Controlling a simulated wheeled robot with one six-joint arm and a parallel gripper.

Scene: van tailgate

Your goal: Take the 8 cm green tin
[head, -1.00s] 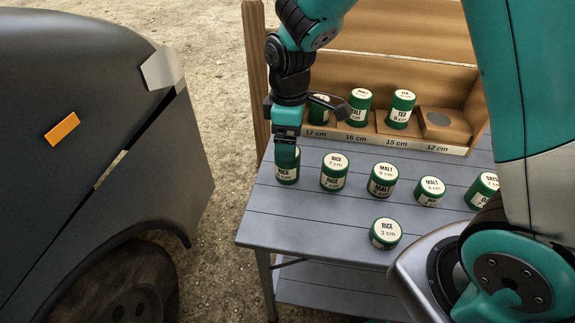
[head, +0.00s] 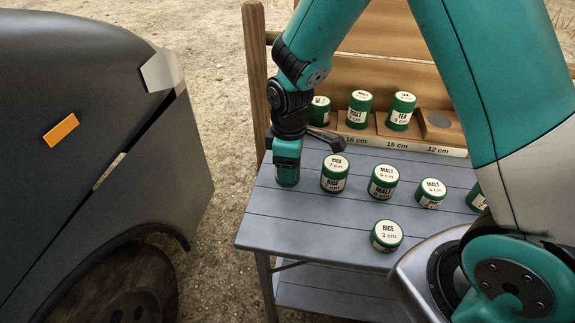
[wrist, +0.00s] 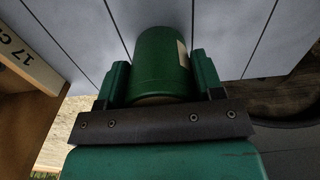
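The leftmost green tin (head: 288,179) stands upright at the left end of the grey table's row of tins. Its top is hidden under my gripper (head: 287,160), and its size label is not readable. In the wrist view the green tin (wrist: 161,62) lies between the two fingers of my gripper (wrist: 160,78), one on each side. The fingers look apart, with only narrow gaps beside the tin; contact is not clear.
Close on the right stands a RICE 7 cm tin (head: 334,174), then MALT tins (head: 383,182) (head: 431,193) and a RICE 3 cm tin (head: 386,236) in front. Behind is a stepped wooden rack (head: 425,148) with tins. A dark vehicle (head: 90,150) stands left.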

